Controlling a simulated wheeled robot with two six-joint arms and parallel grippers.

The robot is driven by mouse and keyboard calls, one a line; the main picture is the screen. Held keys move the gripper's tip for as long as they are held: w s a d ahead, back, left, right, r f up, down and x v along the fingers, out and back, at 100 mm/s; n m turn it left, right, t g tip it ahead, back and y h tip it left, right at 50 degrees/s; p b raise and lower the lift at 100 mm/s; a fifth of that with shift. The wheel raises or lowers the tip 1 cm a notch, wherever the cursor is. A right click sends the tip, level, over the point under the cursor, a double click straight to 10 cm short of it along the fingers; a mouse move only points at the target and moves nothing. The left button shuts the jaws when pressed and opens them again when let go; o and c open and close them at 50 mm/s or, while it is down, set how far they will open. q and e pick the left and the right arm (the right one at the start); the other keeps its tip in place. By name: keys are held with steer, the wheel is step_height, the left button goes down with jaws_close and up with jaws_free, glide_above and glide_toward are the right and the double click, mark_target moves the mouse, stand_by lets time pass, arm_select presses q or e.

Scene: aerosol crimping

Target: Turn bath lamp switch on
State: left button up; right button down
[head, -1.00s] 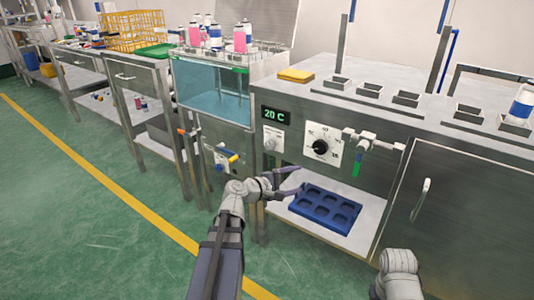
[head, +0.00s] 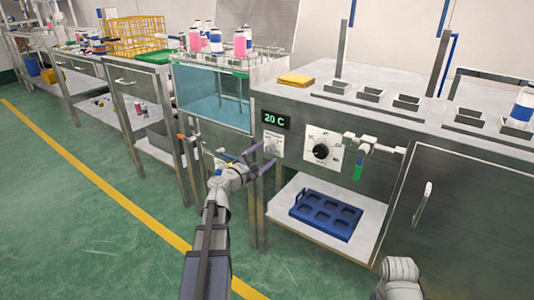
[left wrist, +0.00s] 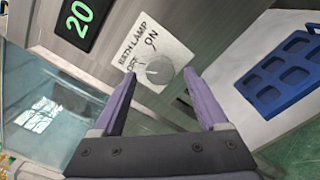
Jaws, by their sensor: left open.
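The bath lamp switch is a round grey knob (left wrist: 160,70) on a white plate lettered BATH LAMP, OFF and ON in the left wrist view. In the head view its plate (head: 274,141) is on the metal front panel under the 20 C display (head: 276,120). I cannot tell the knob's setting. My left gripper (head: 258,158) is open and empty, with its purple fingers just in front of and below the plate. In the left wrist view the knob shows between the two fingertips (left wrist: 162,80); contact is not visible.
A black dial (head: 321,151) and a green-handled valve (head: 358,169) are right of the switch. A blue tray (head: 326,213) lies on the lower shelf. A glass water bath (head: 211,99) is on the left. The floor in front is free.

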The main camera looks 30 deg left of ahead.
arm_select(q)
steer(key=shift+w, duration=0.85)
steer(key=shift+d, duration=0.1)
jaws_close()
